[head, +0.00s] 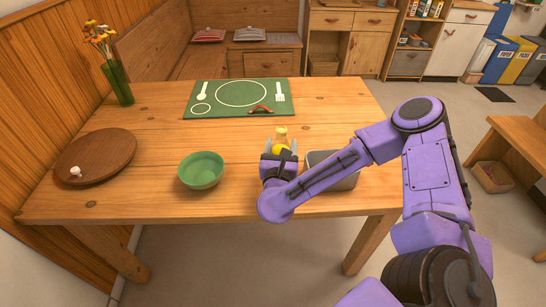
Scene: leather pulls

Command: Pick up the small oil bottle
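The small oil bottle (281,133) stands on the wooden table, with a pale neck and yellow lower part. My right gripper (281,146) reaches in from the near side, low over the table. Its two fingers are spread apart, one on each side of the bottle as seen from here. I see no clear contact between fingers and bottle. The gripper body hides the bottle's base. My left gripper is not in view.
A grey bin (345,182) sits right of the gripper, partly behind my forearm. A green bowl (201,170) is to the left. A green placemat (205,107) with a red-handled item (262,109) lies behind. A round board (100,150) and flower vase (117,85) are far left.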

